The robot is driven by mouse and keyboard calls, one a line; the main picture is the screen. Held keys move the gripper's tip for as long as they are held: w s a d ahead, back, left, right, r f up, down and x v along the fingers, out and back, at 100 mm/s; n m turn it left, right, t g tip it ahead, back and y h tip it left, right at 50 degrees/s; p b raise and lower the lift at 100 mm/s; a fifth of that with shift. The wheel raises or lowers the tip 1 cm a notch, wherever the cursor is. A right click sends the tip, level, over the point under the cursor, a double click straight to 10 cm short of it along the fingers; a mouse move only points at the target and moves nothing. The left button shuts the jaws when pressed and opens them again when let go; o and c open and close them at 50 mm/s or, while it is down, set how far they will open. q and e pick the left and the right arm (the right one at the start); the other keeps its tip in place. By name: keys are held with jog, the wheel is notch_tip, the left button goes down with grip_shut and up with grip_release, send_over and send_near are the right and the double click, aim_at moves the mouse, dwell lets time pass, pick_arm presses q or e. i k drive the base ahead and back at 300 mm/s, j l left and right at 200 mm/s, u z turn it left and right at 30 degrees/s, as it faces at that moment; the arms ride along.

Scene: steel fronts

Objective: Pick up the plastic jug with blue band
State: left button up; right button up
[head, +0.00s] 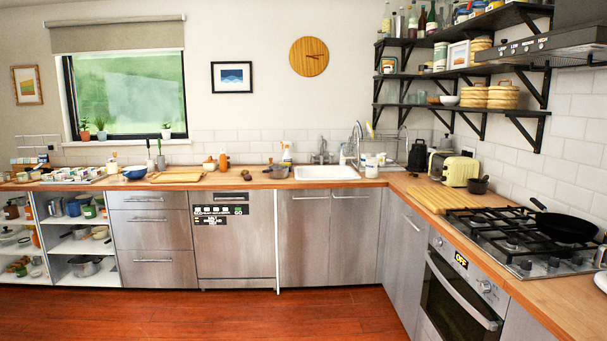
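I cannot make out for certain a plastic jug with a blue band from this distance. A small white container (371,168) stands on the counter just right of the sink (326,172); I cannot tell whether it has a band. Blue-coloured vessels (73,207) sit on the open shelf under the counter at the left, too small to identify. Neither of my grippers is in view.
Wooden counters (232,181) run along the back and right walls. A gas hob (510,240) with a black pan (566,227) is at the right, above an oven (455,300). A cream toaster (459,171) stands nearby. The red wooden floor (200,312) is clear.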

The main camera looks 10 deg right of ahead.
aim_at(372, 164)
jog(key=i+l+z, duration=0.15)
jog(key=i+z, duration=0.15)
jog(key=i, duration=0.6)
jog(key=i+z, duration=0.3)
jog(key=i, duration=0.6)
jog(key=i+j, duration=0.1)
jog(key=i, duration=0.9)
jog(key=i+j, duration=0.1)
jog(key=i, duration=0.9)
jog(key=l+z, duration=0.05)
